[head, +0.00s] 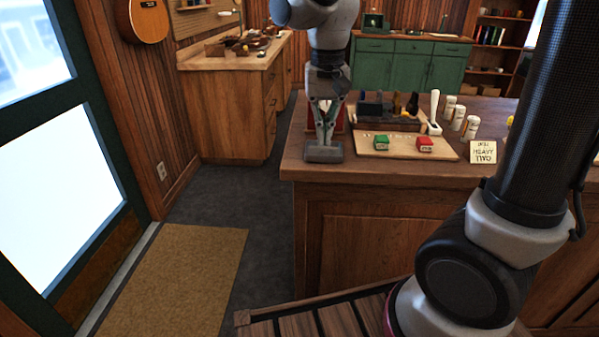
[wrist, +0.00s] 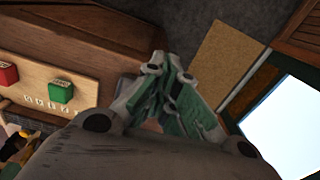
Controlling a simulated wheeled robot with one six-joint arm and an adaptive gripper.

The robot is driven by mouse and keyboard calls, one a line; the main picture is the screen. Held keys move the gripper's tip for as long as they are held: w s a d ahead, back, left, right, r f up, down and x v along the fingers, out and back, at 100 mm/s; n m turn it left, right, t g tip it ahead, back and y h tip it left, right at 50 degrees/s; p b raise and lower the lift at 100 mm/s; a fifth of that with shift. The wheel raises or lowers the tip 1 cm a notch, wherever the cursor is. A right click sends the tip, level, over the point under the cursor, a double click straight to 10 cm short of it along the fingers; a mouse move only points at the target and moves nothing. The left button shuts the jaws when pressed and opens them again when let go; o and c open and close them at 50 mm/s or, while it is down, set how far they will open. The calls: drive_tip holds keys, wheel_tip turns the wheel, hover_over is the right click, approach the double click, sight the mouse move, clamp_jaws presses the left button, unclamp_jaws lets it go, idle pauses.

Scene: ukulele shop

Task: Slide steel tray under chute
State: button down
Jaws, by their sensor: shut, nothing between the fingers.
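A small grey metal tray (head: 323,153) lies near the left front corner of the wooden counter (head: 390,172) in the head view. My gripper (head: 326,137) points down right over it, fingers together and empty; I cannot tell whether the tips touch it. A red-edged upright thing (head: 338,118) stands just behind my gripper, mostly hidden; I cannot tell whether it is the chute. In the wrist view my gripper (wrist: 164,78) is in the middle, and I cannot make out the tray there.
A light board (head: 400,149) with a green block (head: 382,142) and a red block (head: 425,144) lies right of the tray.

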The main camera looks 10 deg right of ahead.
sight(323, 153)
drive_tip(key=shift+m, duration=0.8)
wheel_tip(323, 153, down, 10)
drive_tip(key=shift+s+f, duration=0.1)
drive_tip(key=shift+f, duration=0.05)
drive_tip(key=w, duration=0.2)
drive_tip(key=shift+w+d, duration=0.35)
drive_tip(key=shift+d, duration=0.05)
drive_tip(key=shift+w+d+r, duration=0.2)
drive_tip(key=shift+w+d, duration=0.05)
drive_tip(key=shift+w, duration=0.35)
drive_tip(key=w+d, duration=0.1)
drive_tip(key=w, duration=0.1)
drive_tip(key=w+d, duration=0.1)
drive_tip(key=w, duration=0.4)
drive_tip(key=shift+w+d, duration=0.2)
drive_tip(key=shift+d, duration=0.2)
drive_tip(key=shift+s, duration=0.1)
